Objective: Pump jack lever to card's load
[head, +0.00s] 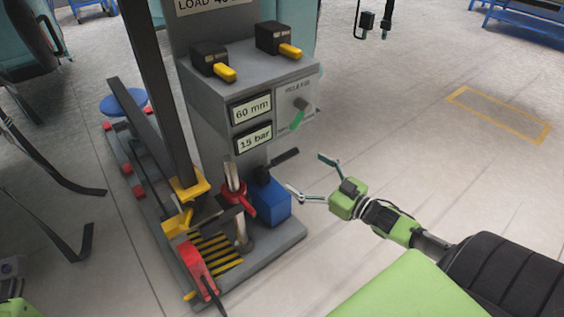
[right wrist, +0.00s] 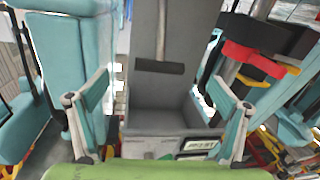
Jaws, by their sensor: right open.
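The jack stand (head: 215,100) carries a load card (head: 205,3) at its top, cut off by the frame edge. Two small displays read "60 mm" (head: 251,108) and "15 bar" (head: 253,138). The blue pump box (head: 270,203) stands on the base, and its dark-handled lever (head: 285,157) tilts up to the right. My right gripper (head: 315,178) is open and empty, to the right of the pump and apart from the lever. In the right wrist view, a dark bar (right wrist: 160,66) shows between and beyond the spread fingers (right wrist: 160,110). My left gripper's fingers are not visible.
Two black boxes with yellow handles (head: 226,73) top the stand. A red-collared post (head: 233,196) and red part (head: 196,268) stand left of the pump. The floor (head: 420,130) at right is clear.

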